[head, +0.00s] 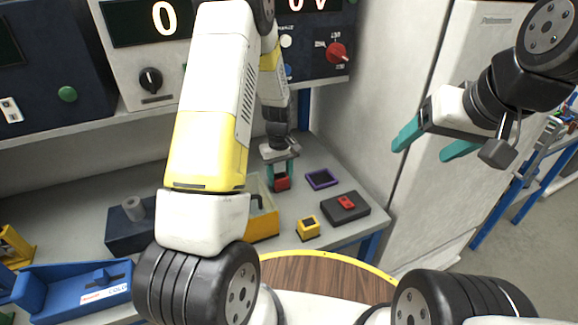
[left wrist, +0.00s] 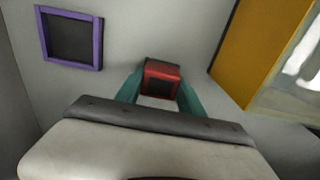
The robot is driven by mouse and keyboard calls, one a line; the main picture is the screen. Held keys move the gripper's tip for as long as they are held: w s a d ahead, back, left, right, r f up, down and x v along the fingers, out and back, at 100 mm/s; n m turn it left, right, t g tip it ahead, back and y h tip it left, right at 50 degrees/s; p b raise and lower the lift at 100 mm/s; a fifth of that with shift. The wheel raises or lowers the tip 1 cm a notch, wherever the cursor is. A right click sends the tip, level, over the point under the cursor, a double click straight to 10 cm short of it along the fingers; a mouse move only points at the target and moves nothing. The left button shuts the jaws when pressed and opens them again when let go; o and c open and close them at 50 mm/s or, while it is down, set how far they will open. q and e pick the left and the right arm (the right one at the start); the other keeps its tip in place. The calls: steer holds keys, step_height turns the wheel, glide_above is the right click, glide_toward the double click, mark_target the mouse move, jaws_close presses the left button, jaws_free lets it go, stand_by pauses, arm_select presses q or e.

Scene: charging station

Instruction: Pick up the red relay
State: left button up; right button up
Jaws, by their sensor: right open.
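The red relay (head: 282,183) is a small red block with a dark face, at the back of the bench. It also shows in the left wrist view (left wrist: 160,78), between the teal fingertips. My left gripper (head: 280,168) reaches down over it, with a finger against each side, and looks shut on it. I cannot tell whether the relay touches the bench. My right gripper (head: 432,143) is open and empty, raised in front of the pale cabinet at the right.
A purple square frame (head: 321,179) lies right of the relay. Nearer are a dark block with a red top piece (head: 345,206) and a small yellow block (head: 307,228). A yellow bin (head: 262,228) stands to the left. A blue tray (head: 80,285) is at the far left.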

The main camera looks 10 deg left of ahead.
arm_select(q)
steer(key=c, duration=0.7)
steer(key=shift+c, duration=0.2)
